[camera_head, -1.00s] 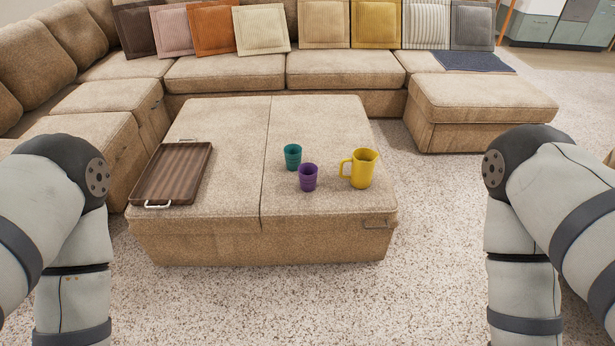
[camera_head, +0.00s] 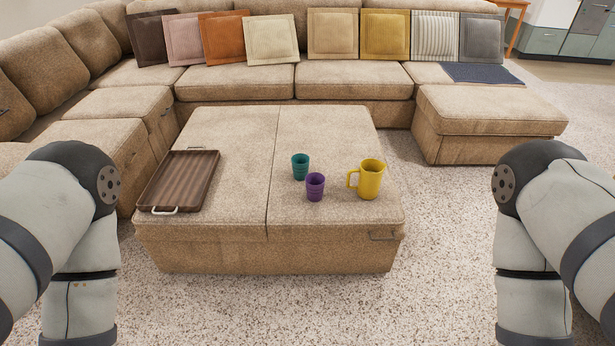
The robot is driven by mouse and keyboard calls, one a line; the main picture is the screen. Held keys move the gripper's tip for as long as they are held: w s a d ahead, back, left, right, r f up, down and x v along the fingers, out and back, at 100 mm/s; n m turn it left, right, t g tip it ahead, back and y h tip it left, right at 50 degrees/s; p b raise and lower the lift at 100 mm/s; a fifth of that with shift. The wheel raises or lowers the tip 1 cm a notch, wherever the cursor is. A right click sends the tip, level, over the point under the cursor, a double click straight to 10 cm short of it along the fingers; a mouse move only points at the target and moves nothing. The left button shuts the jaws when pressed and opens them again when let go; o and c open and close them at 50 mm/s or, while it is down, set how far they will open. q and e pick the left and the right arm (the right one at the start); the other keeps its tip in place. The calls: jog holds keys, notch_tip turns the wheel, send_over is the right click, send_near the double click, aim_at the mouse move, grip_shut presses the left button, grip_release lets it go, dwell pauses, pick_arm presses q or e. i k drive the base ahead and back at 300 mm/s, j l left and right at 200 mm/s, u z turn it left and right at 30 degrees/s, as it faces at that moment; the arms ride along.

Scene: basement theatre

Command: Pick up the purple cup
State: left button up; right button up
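The purple cup (camera_head: 315,187) stands upright on the beige ottoman (camera_head: 240,140), right of its middle seam. A teal cup (camera_head: 300,167) stands just behind and to the left of it. A yellow pitcher (camera_head: 370,180) stands to its right, with its handle toward the purple cup. Both my arms come in at the sides, with the forearms hanging down. Neither gripper is in the picture, and nothing of mine is close to the cup.
A wooden tray (camera_head: 181,182) with metal handles lies on the ottoman's left part. A sectional sofa (camera_head: 235,82) with several cushions wraps the back and left. A footrest section (camera_head: 490,112) stands at right. Speckled carpet (camera_head: 300,305) is clear in front of the ottoman.

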aim_at(314, 182)
jog(key=i+j+z, duration=0.3)
jog(key=i+j, duration=0.15)
jog(key=i, duration=0.25)
jog(key=i+j+z, duration=0.3)
jog(key=i+j, duration=0.3)
